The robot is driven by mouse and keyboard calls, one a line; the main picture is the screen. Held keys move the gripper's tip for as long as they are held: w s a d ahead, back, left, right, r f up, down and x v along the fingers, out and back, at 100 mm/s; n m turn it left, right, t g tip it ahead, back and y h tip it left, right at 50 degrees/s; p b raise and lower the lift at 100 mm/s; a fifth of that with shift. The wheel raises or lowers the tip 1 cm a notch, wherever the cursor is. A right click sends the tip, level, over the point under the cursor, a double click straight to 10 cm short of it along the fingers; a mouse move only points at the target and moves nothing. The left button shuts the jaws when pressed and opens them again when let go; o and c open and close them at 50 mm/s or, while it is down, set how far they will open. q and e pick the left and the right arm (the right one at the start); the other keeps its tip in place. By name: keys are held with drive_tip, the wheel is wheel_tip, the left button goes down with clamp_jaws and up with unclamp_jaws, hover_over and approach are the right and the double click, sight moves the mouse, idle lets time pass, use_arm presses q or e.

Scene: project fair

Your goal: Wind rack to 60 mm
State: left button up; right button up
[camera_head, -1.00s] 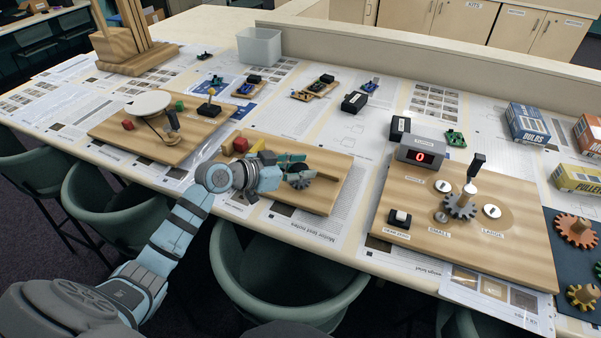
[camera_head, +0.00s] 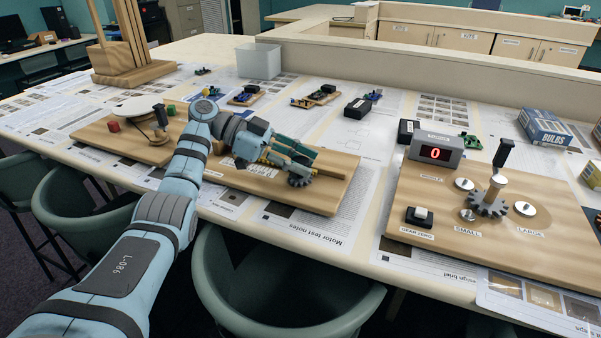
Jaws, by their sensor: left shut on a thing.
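The wooden board (camera_head: 340,190) with the rack lies on the middle of the table. A dark toothed wheel (camera_head: 299,179) stands on it, beside a narrow yellowish strip (camera_head: 328,172) that looks like the rack. My left gripper (camera_head: 293,165) reaches over the board from the left, its fingers closed at the toothed wheel. The fingers hide most of the mechanism, so the exact grip is unclear. No millimetre scale is readable. My right gripper is not in view.
To the right stands a gear board (camera_head: 420,190) with a red-digit display (camera_head: 435,154) and an upright black handle (camera_head: 503,153). A turntable board (camera_head: 90,140) lies left, partly behind my arm. A translucent bin (camera_head: 259,60) stands behind. Green chairs (camera_head: 280,300) line the front edge.

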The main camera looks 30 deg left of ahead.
sight(300, 160)
use_arm(q)
drive_tip(key=shift+m+g+b, duration=0.4)
drive_tip(key=shift+g+b, duration=0.15)
drive_tip(key=shift+g, duration=0.15)
drive_tip(key=o, duration=1.2)
drive_tip(key=shift+c, duration=0.2)
wheel_tip(300, 160, up, 10)
